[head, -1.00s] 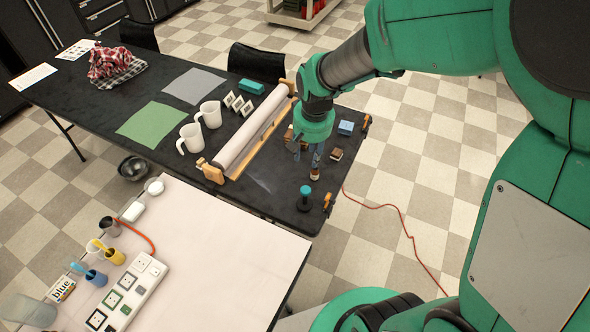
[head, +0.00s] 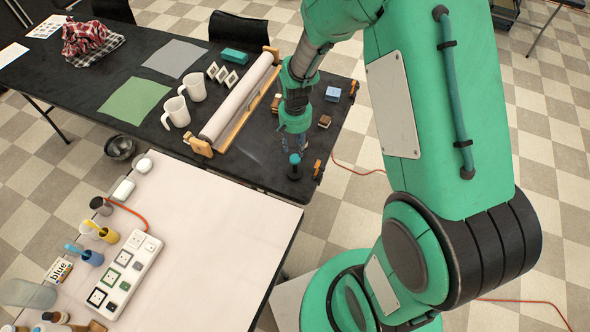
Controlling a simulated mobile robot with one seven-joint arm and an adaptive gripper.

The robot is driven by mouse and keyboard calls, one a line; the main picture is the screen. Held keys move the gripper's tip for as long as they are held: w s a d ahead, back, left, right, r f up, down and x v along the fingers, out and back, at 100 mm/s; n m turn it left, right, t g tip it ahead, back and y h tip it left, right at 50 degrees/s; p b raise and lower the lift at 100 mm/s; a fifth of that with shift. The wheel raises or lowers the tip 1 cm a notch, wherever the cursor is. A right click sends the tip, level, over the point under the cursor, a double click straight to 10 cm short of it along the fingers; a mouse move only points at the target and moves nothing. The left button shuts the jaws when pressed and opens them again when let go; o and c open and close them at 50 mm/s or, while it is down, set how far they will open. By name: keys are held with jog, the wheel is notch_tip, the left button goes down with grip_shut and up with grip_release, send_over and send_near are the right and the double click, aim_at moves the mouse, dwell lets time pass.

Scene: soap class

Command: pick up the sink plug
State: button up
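A small dark object with a round base and a teal knob (head: 294,160) stands near the front right corner of the black table. It may be the sink plug, but it is too small to be sure. My gripper (head: 292,146) points down just above and behind it in the head view. The fingers are small and blend with the dark table, so I cannot tell how far apart they are or whether they touch the knob. Whatever lies right behind the gripper is hidden.
A long paper roll on a wooden stand (head: 238,100) lies left of my gripper. An orange clamp (head: 319,169) grips the table edge close on the right. A brown block (head: 324,121) and a blue box (head: 333,93) sit behind. A pale table (head: 200,230) adjoins in front.

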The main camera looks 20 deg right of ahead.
aim_at(295, 158)
jog(key=shift+f, duration=0.1)
jog(key=shift+f+b, duration=0.7)
jog(key=shift+f, duration=3.5)
jog(key=shift+f+b, duration=0.65)
jog(key=shift+f, duration=1.95)
jog(key=shift+c, duration=0.5)
grip_shut()
